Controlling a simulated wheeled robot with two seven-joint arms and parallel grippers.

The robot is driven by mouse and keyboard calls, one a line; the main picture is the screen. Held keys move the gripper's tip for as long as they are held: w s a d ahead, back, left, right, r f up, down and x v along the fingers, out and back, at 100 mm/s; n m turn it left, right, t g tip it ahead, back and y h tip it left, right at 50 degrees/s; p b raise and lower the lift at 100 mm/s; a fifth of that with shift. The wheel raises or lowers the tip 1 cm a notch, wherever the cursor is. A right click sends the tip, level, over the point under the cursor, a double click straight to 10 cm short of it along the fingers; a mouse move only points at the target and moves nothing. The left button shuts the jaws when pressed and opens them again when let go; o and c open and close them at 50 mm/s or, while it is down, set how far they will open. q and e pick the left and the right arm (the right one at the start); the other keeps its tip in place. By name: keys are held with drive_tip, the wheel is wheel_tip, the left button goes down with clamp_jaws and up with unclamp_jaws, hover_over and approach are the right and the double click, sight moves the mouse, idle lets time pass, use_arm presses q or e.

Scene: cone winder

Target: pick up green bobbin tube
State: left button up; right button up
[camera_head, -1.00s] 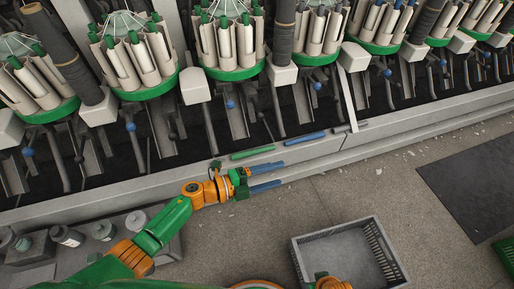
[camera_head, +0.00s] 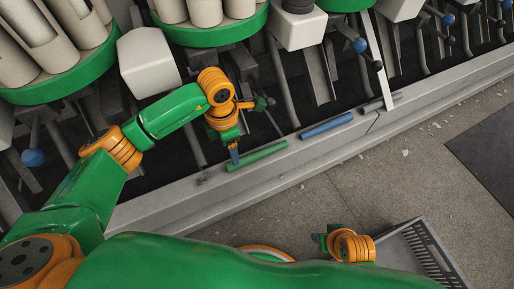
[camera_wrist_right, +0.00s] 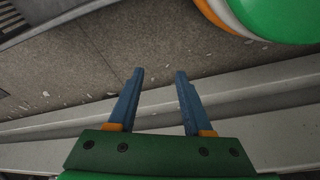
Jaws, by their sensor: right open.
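The green bobbin tube (camera_head: 257,157) lies on the pale ledge in front of the machine in the head view. My left gripper (camera_head: 235,158) points down at the tube's left end; a blue finger is next to it. Whether it touches the tube, and whether the jaws are apart, I cannot tell. My right gripper is low in the head view (camera_head: 321,240), apart from the tube. In the right wrist view its two blue fingers (camera_wrist_right: 160,73) are spread, with nothing between them. The green tube does not show in that view.
A blue tube (camera_head: 326,125) and a grey tube (camera_head: 381,102) lie farther right along the ledge. A grey crate (camera_head: 428,250) is on the floor at right, partly hidden. Machine levers and green-rimmed bobbin carriers (camera_head: 215,34) stand behind the ledge.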

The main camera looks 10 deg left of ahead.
sight(230, 164)
use_arm(q)
drive_tip(key=f+b, duration=0.1)
drive_tip(key=f, duration=0.3)
drive_tip(key=f+b, duration=0.1)
drive_tip(key=f, duration=0.2)
drive_tip(key=shift+s+a+b, duration=0.3)
drive_tip(key=shift+s+b, duration=0.05)
clamp_jaws()
use_arm(e)
drive_tip(key=w+v, duration=0.1)
drive_tip(key=v, duration=0.5)
drive_tip(key=shift+r+t, duration=0.3)
drive_tip(key=shift+r, duration=0.1)
